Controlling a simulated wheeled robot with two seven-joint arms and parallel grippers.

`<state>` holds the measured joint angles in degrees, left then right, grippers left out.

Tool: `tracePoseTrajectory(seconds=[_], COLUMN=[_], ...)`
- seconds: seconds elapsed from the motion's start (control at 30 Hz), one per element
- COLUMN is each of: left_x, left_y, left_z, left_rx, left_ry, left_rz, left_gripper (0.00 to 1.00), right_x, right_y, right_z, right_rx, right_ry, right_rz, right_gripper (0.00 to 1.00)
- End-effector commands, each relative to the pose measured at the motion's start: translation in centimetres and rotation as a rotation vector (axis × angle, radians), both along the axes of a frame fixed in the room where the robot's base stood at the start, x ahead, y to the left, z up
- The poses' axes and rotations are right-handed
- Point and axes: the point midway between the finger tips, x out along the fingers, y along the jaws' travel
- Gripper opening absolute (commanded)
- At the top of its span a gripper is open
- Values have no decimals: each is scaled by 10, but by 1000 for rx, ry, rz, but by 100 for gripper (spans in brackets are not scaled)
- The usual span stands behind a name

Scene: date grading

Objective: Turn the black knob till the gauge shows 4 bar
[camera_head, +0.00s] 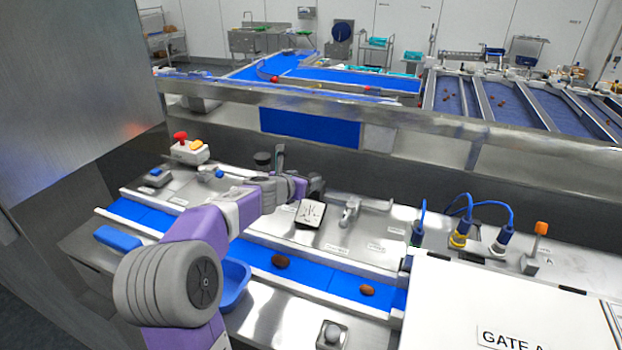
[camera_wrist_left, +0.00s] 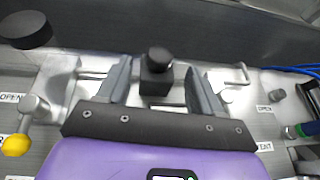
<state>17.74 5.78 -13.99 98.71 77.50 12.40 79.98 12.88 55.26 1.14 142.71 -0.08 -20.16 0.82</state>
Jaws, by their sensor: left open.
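In the left wrist view a black knob (camera_wrist_left: 158,58) tops a dark block and stands between the spread fingers of my left gripper (camera_wrist_left: 158,72). The gripper is open, with a gap on both sides of the knob. In the head view my purple left arm reaches over the bench to the left gripper (camera_head: 290,182), which is small and partly hidden by its own wrist. A tilted white-faced dial in a dark frame, which looks like the gauge (camera_head: 311,213), stands just in front of the gripper. Its reading is too small to tell. My right gripper is not in view.
A black round part (camera_wrist_left: 25,30) and a yellow-ended lever (camera_wrist_left: 16,145) stand left of the gripper. A metal lever (camera_head: 350,211) stands right of the gauge. A blue belt (camera_head: 325,280) carrying brown dates runs in front. A red-buttoned box (camera_head: 190,150) stands at the left.

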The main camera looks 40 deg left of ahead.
Motion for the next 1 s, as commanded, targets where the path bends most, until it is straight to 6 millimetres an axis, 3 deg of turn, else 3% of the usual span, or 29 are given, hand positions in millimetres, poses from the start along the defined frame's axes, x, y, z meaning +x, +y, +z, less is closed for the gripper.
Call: tracePoseTrajectory(seconds=[0.3,0.73,1.0], left_x=[40,49,49], left_y=[9,10,10], left_z=[-18,-21,-21], left_rx=[0,-1,-1], left_ry=[1,-1,-1], left_rz=[-2,-2,-2], left_gripper=[66,66,26], right_x=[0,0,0], right_y=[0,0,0], right_z=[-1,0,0], right_rx=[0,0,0], right_ry=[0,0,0], right_rz=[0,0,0], right_gripper=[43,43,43])
